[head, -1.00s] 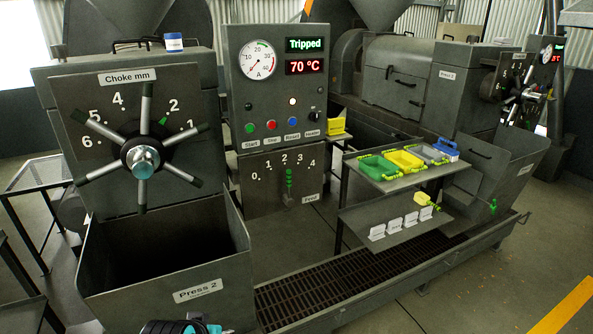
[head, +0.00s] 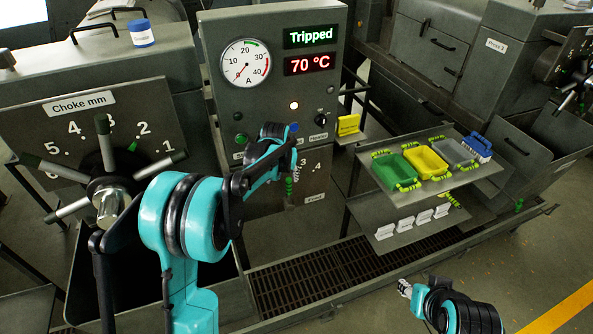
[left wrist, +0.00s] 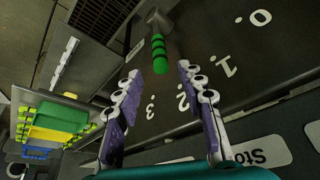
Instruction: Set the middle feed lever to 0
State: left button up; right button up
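The feed lever has a green ribbed grip (head: 289,187) and sits low on the middle control panel, below the numbers 0 to 4. In the left wrist view the green grip (left wrist: 160,53) stands near the 2 and 3, away from the 0 (left wrist: 261,17). My left gripper (left wrist: 159,74) is open, its two fingers to either side of the line to the grip, which lies just beyond the fingertips. No contact shows. In the head view my left arm hides part of the scale. My right gripper (head: 404,288) is low at the right, its fingers too small to judge.
The choke handwheel (head: 108,190) is at the left, near my left arm. The gauge panel (head: 270,80) reads Tripped and 70 °C. A shelf with coloured trays (head: 426,161) stands right of the lever. The grated trough (head: 330,270) lies below.

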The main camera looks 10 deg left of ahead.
aim_at(288, 180)
pick_arm(q)
jog(key=b+x, duration=0.1)
jog(key=x, duration=0.6)
grip_shut()
